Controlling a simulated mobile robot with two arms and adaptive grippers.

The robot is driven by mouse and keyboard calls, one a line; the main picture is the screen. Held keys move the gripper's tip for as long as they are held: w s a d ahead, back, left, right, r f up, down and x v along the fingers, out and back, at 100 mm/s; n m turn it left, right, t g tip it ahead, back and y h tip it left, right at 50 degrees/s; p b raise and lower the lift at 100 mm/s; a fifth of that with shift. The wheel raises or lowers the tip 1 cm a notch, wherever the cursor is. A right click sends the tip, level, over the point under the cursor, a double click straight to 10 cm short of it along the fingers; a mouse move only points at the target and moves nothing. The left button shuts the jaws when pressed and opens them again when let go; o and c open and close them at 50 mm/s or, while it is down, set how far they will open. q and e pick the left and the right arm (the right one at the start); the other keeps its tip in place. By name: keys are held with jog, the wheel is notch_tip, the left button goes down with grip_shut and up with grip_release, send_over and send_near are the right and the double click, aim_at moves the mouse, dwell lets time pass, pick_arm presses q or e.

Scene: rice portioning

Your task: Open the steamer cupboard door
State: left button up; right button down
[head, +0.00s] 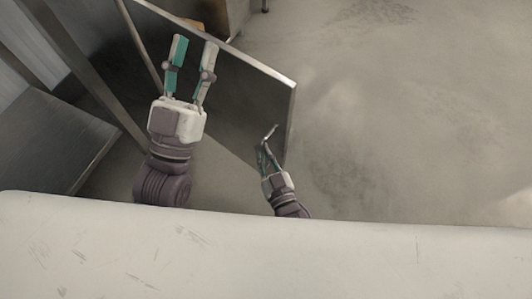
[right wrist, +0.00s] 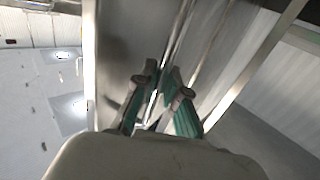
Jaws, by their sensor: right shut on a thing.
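The steamer cupboard door (head: 235,85) is a dark metal panel with a bright edge. In the head view it stands swung out from the cupboard frame (head: 85,65). Its slim metal handle (head: 270,131) is near the door's free edge. My right gripper (head: 264,148) is shut on the handle; in the right wrist view its green-padded fingers (right wrist: 158,100) close around the thin bar. My left gripper (head: 189,55) is open and empty, its two fingers apart, in front of or above the door panel; the exact gap is unclear.
A grey metal surface (head: 50,140) lies at the left by the cupboard. Open concrete floor (head: 410,120) fills the right side. A brownish object (head: 185,20) shows at the top beyond the door.

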jog(key=shift+s+a+r, duration=0.1)
jog(key=shift+a+r, duration=0.1)
jog(key=shift+a, duration=0.15)
jog(key=c, duration=1.6)
grip_release()
jog(key=o, duration=0.4)
jog(key=shift+a+f, duration=0.1)
jog(key=shift+f, duration=0.05)
jog(key=v, duration=1.2)
